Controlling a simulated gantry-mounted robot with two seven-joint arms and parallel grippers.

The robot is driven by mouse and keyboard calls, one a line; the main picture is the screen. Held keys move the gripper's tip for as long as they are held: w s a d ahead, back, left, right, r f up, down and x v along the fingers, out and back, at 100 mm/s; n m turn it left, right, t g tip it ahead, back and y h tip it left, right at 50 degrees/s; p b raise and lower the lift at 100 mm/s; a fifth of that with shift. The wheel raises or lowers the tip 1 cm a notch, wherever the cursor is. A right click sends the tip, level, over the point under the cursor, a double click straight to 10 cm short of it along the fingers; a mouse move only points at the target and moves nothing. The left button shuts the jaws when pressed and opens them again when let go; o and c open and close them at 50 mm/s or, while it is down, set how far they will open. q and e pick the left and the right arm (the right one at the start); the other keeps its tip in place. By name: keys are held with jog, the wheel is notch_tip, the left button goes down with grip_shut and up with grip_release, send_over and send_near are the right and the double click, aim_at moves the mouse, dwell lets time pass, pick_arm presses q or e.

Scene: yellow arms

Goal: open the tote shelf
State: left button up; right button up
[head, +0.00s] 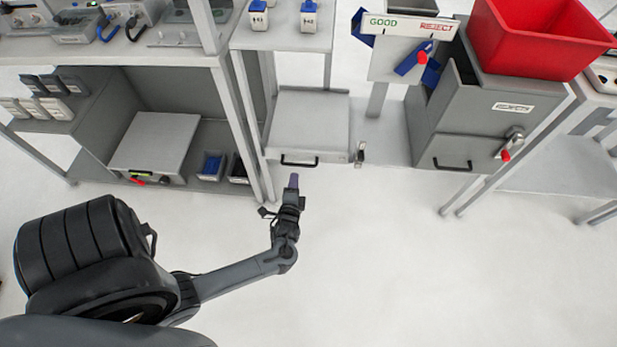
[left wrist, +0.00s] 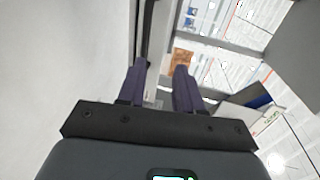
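A grey box-like shelf front (head: 310,122), which looks like the tote shelf, sits low between the table legs. It has a black bar handle (head: 299,161) on its front edge and looks shut. My left gripper (head: 293,181) points toward that handle from just in front and below it in the head view, apparently apart from it. In the left wrist view its two purple fingers (left wrist: 159,80) stand apart with nothing seen between them. A dark strip runs past the left finger there; I cannot tell whether it is the handle. My right gripper is not in view.
A metal latch (head: 360,153) stands right of the shelf front. A grey reject cabinet (head: 455,150) with its own handle and a red bin (head: 540,38) on top are at right. A rack (head: 226,110) is at left. The floor in front is clear.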

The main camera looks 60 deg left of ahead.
aim_at(300, 164)
pick_arm(q)
jog(key=shift+w+d+f+b+x, duration=0.15)
jog(key=shift+f+b+x, duration=0.2)
jog(key=shift+b+x, duration=1.35)
jog(key=shift+d+f+b+x, duration=0.3)
jog(key=shift+b+x, duration=0.7)
jog(key=shift+x, duration=1.4)
jog(key=shift+w+d+f+b+x, duration=0.1)
jog(key=shift+f+b+x, duration=0.35)
jog(key=shift+b+x, duration=1.25)
pick_arm(e)
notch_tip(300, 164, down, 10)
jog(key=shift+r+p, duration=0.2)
jog(key=shift+p, duration=0.15)
pick_arm(q)
jog(key=shift+w+a+f, duration=0.1)
jog(key=shift+a, duration=0.15)
grip_shut()
